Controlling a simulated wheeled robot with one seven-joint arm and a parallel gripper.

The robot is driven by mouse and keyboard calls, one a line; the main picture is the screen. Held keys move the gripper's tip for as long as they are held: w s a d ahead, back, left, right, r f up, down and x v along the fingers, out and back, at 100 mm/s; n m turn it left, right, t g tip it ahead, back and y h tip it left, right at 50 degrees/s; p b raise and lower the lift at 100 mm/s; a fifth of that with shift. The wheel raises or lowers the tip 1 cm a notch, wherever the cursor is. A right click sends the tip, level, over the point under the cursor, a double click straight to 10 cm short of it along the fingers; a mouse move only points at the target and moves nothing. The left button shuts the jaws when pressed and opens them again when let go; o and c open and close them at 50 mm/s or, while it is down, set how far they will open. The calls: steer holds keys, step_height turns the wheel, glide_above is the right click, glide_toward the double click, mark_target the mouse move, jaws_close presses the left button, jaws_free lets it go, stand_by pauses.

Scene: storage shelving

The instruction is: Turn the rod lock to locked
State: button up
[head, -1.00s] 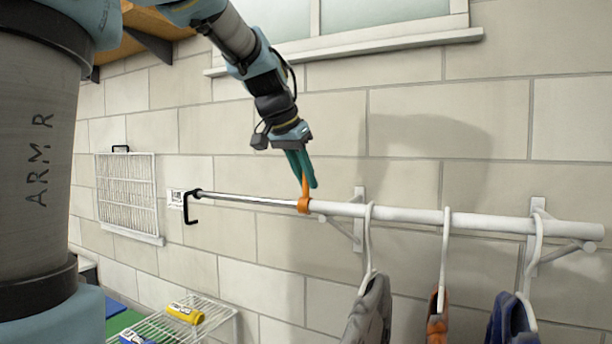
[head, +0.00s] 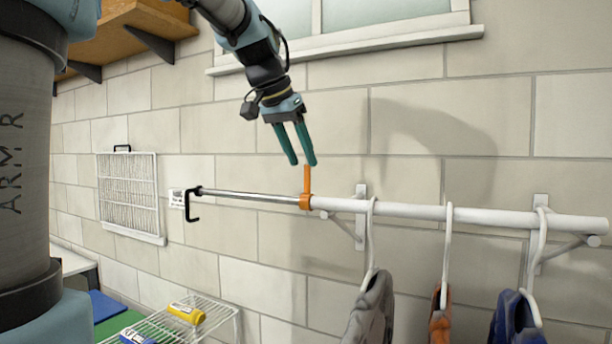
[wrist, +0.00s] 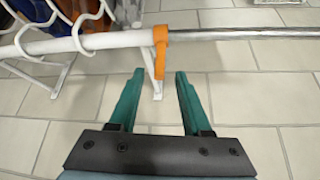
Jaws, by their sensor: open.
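The rod lock is an orange collar with a lever (head: 306,184) on the rod, where the thin metal part (head: 250,197) meets the thicker white tube (head: 420,211). Its lever points up in the head view. My gripper (head: 301,163) is above the lever, fingers pointing down, open and empty. In the wrist view the orange lock (wrist: 160,52) lies beyond my open gripper (wrist: 157,75), roughly between the lines of the two green fingers. The fingers appear apart from the lever.
Several hangers with clothes (head: 372,310) hang from the white tube at right. A black hook (head: 190,206) is at the rod's left end. A wall grille (head: 130,195), a wire rack (head: 215,312) and a window ledge (head: 350,48) are nearby.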

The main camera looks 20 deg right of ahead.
steer(key=b+v, duration=0.1)
steer(key=v, duration=0.5)
stand_by(0.3)
